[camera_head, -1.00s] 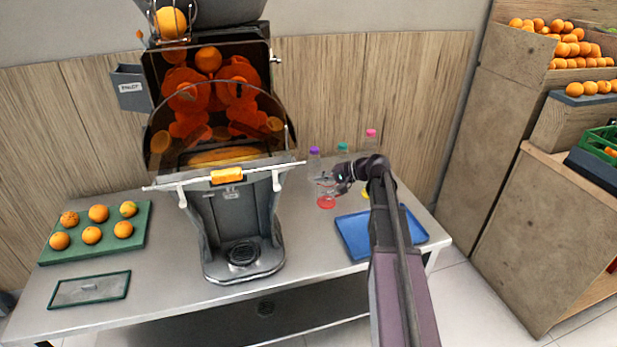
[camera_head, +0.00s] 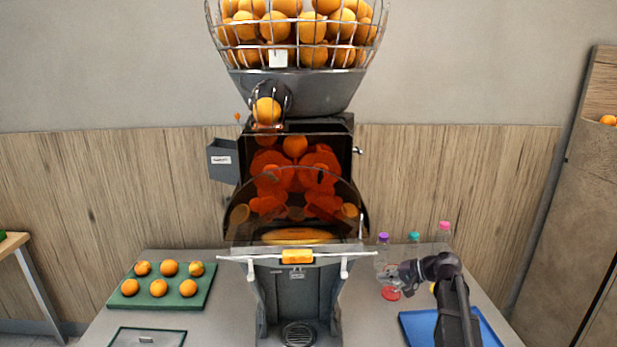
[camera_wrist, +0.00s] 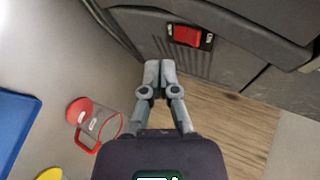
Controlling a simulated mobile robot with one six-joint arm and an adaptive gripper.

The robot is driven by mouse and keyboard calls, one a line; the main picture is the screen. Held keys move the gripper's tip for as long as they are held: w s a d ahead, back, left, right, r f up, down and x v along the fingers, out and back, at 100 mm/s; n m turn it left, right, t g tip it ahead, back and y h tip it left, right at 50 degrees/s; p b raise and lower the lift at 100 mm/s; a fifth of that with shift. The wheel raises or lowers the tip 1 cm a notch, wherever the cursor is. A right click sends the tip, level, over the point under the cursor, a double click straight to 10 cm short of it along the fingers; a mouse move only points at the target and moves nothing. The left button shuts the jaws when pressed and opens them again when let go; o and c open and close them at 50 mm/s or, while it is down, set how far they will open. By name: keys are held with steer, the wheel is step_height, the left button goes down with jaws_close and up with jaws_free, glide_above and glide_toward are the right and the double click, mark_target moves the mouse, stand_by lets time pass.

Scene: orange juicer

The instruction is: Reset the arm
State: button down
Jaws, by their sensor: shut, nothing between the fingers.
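My gripper (camera_head: 391,275) is at the right of the juicer (camera_head: 297,225), in front of several bottles with coloured caps. In the wrist view my gripper (camera_wrist: 160,70) has its two fingertips together, with nothing between them. Past the fingertips is the grey side of the machine with a red switch (camera_wrist: 187,36). My arm reaches in from the lower right in the head view, above a blue tray (camera_head: 413,325).
A clear cup with red parts (camera_wrist: 95,122) stands near my gripper. Bottles with purple (camera_head: 383,238), teal (camera_head: 414,237) and pink (camera_head: 444,226) caps stand behind. A green tray (camera_head: 215,277) of oranges lies left of the juicer.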

steer(key=s+a+n+g+h+p, duration=0.1)
steer(key=s+a+g+h+p, duration=0.1)
steer(key=s, duration=0.5)
steer(key=s+a+n+g+h+p, duration=0.1)
steer(key=s+a+n+h+p, duration=0.1)
steer(key=s+h, duration=0.3)
steer(key=s+a+n+g+h+p, duration=0.2)
steer(key=s+a+h+p, duration=0.1)
steer(key=s, duration=0.6)
steer(key=shift+s+a+f+g+h+p, duration=0.15)
steer(key=shift+a+f+g+h+p, duration=0.2)
steer(key=shift+p, duration=0.45)
steer(key=shift+r, duration=0.1)
